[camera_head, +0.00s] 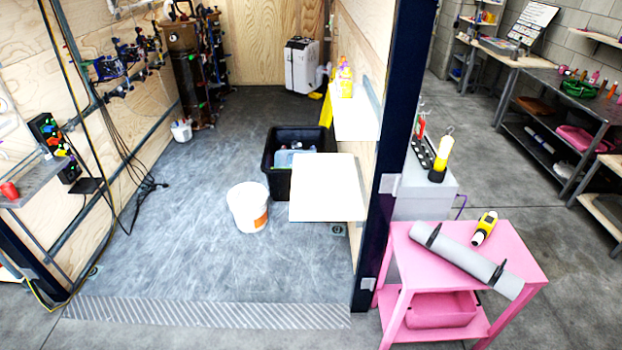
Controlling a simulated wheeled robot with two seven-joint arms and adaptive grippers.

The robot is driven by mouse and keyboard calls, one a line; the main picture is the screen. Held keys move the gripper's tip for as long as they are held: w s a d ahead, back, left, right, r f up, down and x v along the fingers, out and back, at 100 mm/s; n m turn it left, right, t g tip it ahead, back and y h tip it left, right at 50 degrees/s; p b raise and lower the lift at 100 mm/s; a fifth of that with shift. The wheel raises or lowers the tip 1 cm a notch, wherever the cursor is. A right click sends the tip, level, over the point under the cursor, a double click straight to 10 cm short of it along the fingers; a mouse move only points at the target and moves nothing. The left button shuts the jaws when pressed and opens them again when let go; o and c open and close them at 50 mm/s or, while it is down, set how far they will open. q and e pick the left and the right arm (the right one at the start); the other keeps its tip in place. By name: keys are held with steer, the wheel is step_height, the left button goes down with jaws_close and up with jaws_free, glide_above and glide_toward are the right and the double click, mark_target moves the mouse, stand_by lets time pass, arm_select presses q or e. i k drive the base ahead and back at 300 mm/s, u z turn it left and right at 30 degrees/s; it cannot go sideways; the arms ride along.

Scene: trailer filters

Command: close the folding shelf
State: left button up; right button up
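A white folding shelf (327,188) stands out from the trailer's right wall, just inside the dark door post. Its panel looks open, about level and empty. A second white shelf (356,122) is farther back on the same wall, with yellow bottles (344,80) on it. Which of the two the task means cannot be told for sure. The hinges and brackets under the near panel are hidden. Neither of my grippers is in view.
A white bucket (247,208) and a black bin (283,152) stand on the trailer floor beside the near shelf. The dark post (393,130) borders it on the right. A pink table (405,250) holds a grey roll. The trailer floor at front left is clear.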

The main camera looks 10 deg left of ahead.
mark_target(325, 187)
steer(key=u, duration=0.3)
steer(key=i, duration=1.3)
steer(key=z, duration=0.4)
